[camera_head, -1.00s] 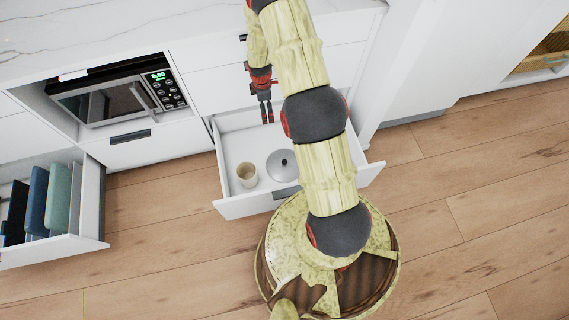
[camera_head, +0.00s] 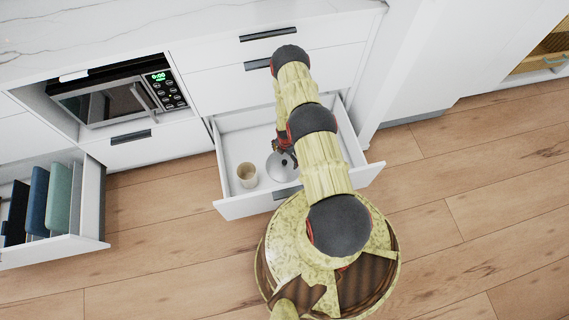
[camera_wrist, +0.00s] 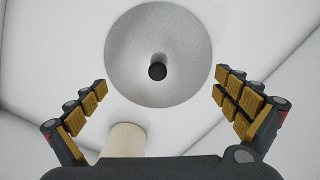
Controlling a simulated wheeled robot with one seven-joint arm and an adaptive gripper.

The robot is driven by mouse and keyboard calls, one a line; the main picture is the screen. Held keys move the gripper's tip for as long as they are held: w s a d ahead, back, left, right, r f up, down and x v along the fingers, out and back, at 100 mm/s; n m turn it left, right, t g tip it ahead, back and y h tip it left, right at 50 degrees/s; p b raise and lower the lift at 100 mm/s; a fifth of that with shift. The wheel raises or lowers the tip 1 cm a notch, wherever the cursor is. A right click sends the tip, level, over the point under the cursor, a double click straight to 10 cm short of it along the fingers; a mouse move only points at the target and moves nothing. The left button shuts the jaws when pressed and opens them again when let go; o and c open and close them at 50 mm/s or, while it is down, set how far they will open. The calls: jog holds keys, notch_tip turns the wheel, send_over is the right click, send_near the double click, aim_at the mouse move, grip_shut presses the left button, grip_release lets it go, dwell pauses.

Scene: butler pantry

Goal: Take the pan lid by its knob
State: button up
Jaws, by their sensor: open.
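The pan lid (camera_head: 280,172) is a round grey lid lying in the open drawer, partly hidden by my arm in the head view. In the wrist view the whole lid (camera_wrist: 132,82) shows, with its dark round knob (camera_wrist: 157,71) near the middle. My gripper (camera_wrist: 160,92) is open and empty, its two padded fingers spread to the left and right below the knob in the picture. It does not touch the lid that I can see. In the head view my gripper (camera_head: 284,150) is small and partly hidden, over the lid's far side.
A beige cup (camera_head: 247,175) stands in the drawer left of the lid; it also shows at the bottom of the wrist view (camera_wrist: 124,140). The drawer's front wall (camera_head: 243,207) and side walls enclose both. Another open drawer (camera_head: 85,242) with upright boards is at the left.

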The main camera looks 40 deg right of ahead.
aim_at(285, 161)
notch_tip(285, 161, down, 6)
jog(key=b, duration=0.2)
jog(key=shift+w+b, duration=0.15)
jog(key=shift+b, duration=0.15)
jog(key=shift+r, duration=0.1)
jog(key=shift+c, duration=1.2)
jog(key=shift+a, duration=0.1)
jog(key=c, duration=1.1)
jog(key=shift+s+a+f, duration=0.2)
jog(key=shift+s, duration=0.15)
jog(key=c, duration=1.1)
jog(key=r+p, duration=0.1)
jog(key=r, duration=0.2)
jog(key=r+p, duration=0.2)
jog(key=r, duration=0.2)
jog(key=r+p, duration=0.1)
jog(key=r, duration=0.2)
jog(key=shift+w+d+r, duration=0.2)
jog(key=shift+w, duration=0.15)
grip_shut()
jog(key=shift+m, duration=0.4)
